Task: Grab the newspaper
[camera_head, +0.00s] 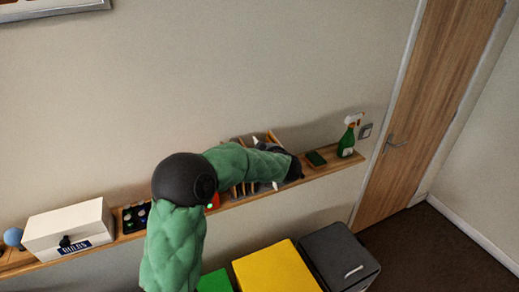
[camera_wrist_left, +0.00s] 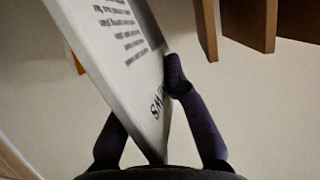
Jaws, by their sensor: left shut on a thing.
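The newspaper (camera_wrist_left: 115,55) is a pale grey folded sheet with dark print, seen large and tilted in the left wrist view. My left gripper (camera_wrist_left: 158,92) is shut on it. One dark finger lies against its right side, and the other is partly hidden behind it. In the head view my green-sleeved left arm reaches over the wall shelf (camera_head: 325,174), its dark wrist end beside a wooden slatted rack (camera_head: 272,138). The arm hides most of the rack, and I cannot clearly make out the newspaper there. My right gripper is not in view.
A white bulbs box (camera_head: 70,225) and a dark tray (camera_head: 136,217) stand left on the shelf. Green, yellow (camera_head: 275,270) and dark grey (camera_head: 340,256) bins are below. A door (camera_head: 425,100) is at right.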

